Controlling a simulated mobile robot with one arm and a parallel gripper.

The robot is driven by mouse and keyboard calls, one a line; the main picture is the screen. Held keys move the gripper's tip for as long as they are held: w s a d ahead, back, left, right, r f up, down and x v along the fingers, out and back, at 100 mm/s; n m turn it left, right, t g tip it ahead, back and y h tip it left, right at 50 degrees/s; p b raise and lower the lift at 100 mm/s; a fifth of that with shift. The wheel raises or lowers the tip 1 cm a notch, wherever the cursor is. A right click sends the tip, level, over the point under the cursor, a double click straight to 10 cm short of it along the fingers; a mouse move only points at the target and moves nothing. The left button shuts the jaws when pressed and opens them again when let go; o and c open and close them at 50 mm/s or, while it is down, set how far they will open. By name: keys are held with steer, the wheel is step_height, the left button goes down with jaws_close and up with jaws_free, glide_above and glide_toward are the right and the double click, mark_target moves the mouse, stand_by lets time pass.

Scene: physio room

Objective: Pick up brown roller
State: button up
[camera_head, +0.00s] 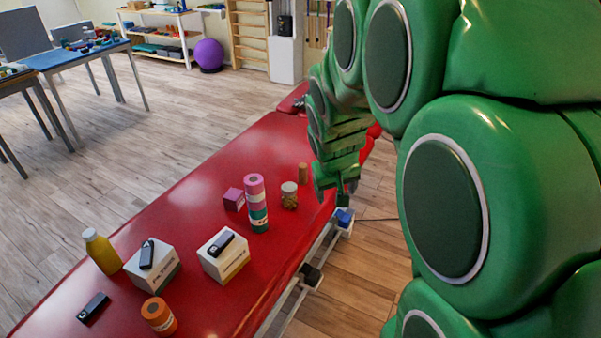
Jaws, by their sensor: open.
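My gripper (337,190) is just to the right of the roller in the picture, pointing down. Its jaws are open, with nothing seen between them. The roller looks apart from the fingers, but the depth between them is hard to judge. My green arm covers the right side of the view and part of the table's far end.
Close to the roller stand a lidded jar (289,196), a stack of coloured tape rolls (256,203) and a pink cube (234,199). Nearer are two white boxes (152,269) (224,259) with black devices on top, a yellow bottle (102,252) and an orange roll (158,315).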

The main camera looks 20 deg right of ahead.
steer(key=w+d+f+t, duration=0.1)
steer(key=w+d+f, duration=0.1)
steer(key=w, duration=0.4)
steer(key=w+d+f+t, duration=0.1)
steer(key=w+d+f, duration=0.1)
steer(key=w, duration=0.4)
steer(key=n+t+y, duration=0.2)
steer(key=t, duration=0.3)
glide_toward(301, 168)
steer(key=s+d+r, duration=0.1)
steer(key=d+r, duration=0.1)
steer(key=d, duration=0.2)
steer(key=w+f+t+y, duration=0.1)
steer(key=f, duration=0.1)
steer(key=w+f+y, duration=0.1)
steer(key=f, duration=0.2)
steer(key=w+a+f+n+t+y, duration=0.1)
steer(key=w+f, duration=0.1)
steer(key=f, duration=0.1)
steer(key=shift+w+t, duration=0.15)
steer(key=shift+t, duration=0.15)
steer(key=shift+w+a+f, duration=0.1)
steer(key=shift+a+f, duration=0.05)
steer(key=shift+f, duration=0.2)
steer(key=shift+y, duration=0.4)
steer(key=shift+r+x, duration=0.2)
steer(key=shift+x, duration=1.75)
steer(key=shift+r+x, duration=0.2)
steer(key=shift+x, duration=1.75)
steer(key=shift+w, duration=0.2)
